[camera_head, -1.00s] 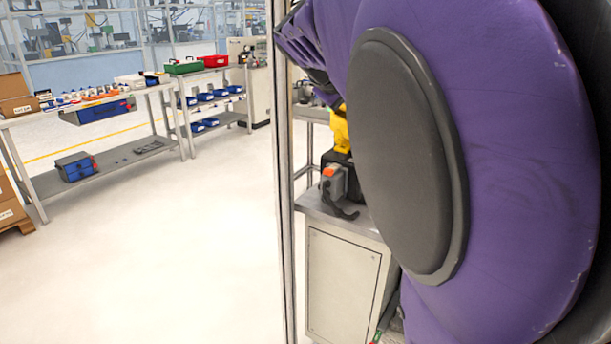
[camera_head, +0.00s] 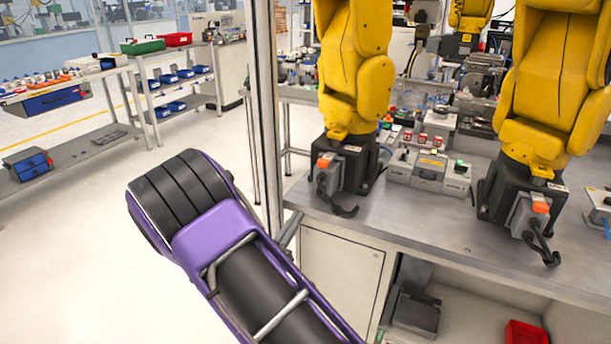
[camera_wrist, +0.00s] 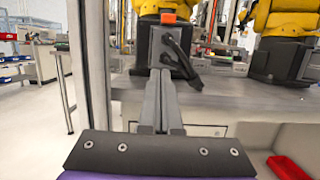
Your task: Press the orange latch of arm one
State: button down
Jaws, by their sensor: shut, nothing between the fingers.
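Two yellow arms stand on black bases on the grey workbench: a left arm (camera_head: 352,70) and a right arm (camera_head: 560,90). I cannot read which is arm one. The left base carries an orange latch (camera_head: 324,160) on a grey connector box with a black cable. The right base carries a similar orange latch (camera_head: 541,207). In the wrist view my gripper (camera_wrist: 160,73) is shut and empty, its fingers pointing at the left base. That base's orange latch (camera_wrist: 168,16) shows above the fingertips, apart from them. The head view shows my purple arm but not the fingers.
A metal post (camera_head: 266,120) stands just left of the workbench (camera_head: 420,215). A control box (camera_head: 430,168) with buttons sits between the two arms. Below are a cabinet door and a red bin (camera_head: 525,333). Open floor lies left, with shelving tables beyond.

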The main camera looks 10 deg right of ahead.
aim_at(318, 168)
jog(key=shift+f, duration=0.1)
jog(key=x, duration=0.9)
jog(key=shift+w+d, duration=0.15)
jog(key=r, duration=0.3)
jog(key=shift+w+d+r, duration=0.15)
jog(key=shift+w+r, duration=0.05)
jog(key=shift+r, duration=0.55)
jog(key=shift+s+r+g+y+p, duration=0.1)
jog(key=shift+r+g+y+p, duration=0.3)
jog(key=shift+g+p, duration=0.3)
